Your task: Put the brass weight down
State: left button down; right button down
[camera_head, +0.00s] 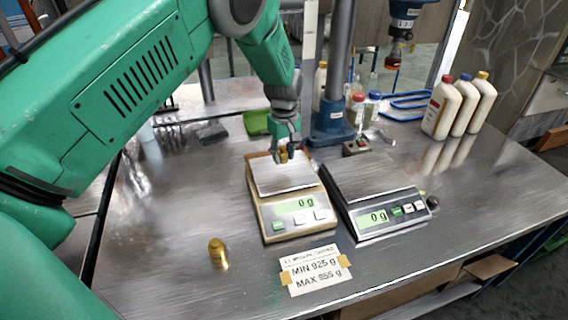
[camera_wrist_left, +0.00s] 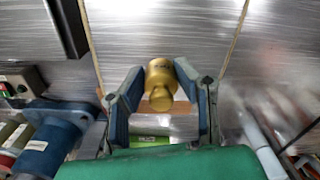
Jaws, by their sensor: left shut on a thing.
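My left gripper (camera_head: 287,155) is over the far part of the left scale's pan (camera_head: 287,180). It is shut on a brass weight, which shows between the two fingers in the left wrist view (camera_wrist_left: 158,85). In the head view the weight is small and mostly covered by the fingers. I cannot tell whether it touches the pan. The left scale's display reads 0 g. A second brass weight (camera_head: 217,252) stands on the metal table (camera_head: 170,285), left of the scale. My right gripper is not in view.
A second scale (camera_head: 375,190) on the right also reads 0 g, its pan empty. A paper label (camera_head: 315,270) lies in front. A blue stand (camera_head: 333,125) rises behind. Several white bottles (camera_head: 440,108) stand at the back right. The table's front left is mostly clear.

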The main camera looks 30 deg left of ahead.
aim_at(284, 162)
pick_arm(q)
jog(key=f, duration=0.3)
jog(key=shift+d, duration=0.4)
jog(key=shift+a+f, duration=0.2)
jog(key=shift+a, duration=0.15)
jog(key=c, duration=1.3)
grip_release()
jog(key=shift+a+f, duration=0.1)
jog(key=shift+a, duration=0.15)
jog(key=shift+o, duration=0.4)
jog(key=shift+s+a, duration=0.1)
jog(key=shift+a, duration=0.15)
jog(key=shift+d+r, duration=0.4)
jog(key=shift+d, duration=0.1)
jog(key=r, duration=0.4)
jog(key=shift+d+r, duration=0.25)
jog(key=shift+r, duration=0.05)
jog(key=r, duration=0.4)
jog(key=a+r, duration=0.1)
jog(key=r, duration=0.1)
jog(key=shift+r, duration=0.15)
jog(key=shift+d+r, duration=0.15)
jog(key=shift+r, duration=0.1)
jog(key=shift+d, duration=0.2)
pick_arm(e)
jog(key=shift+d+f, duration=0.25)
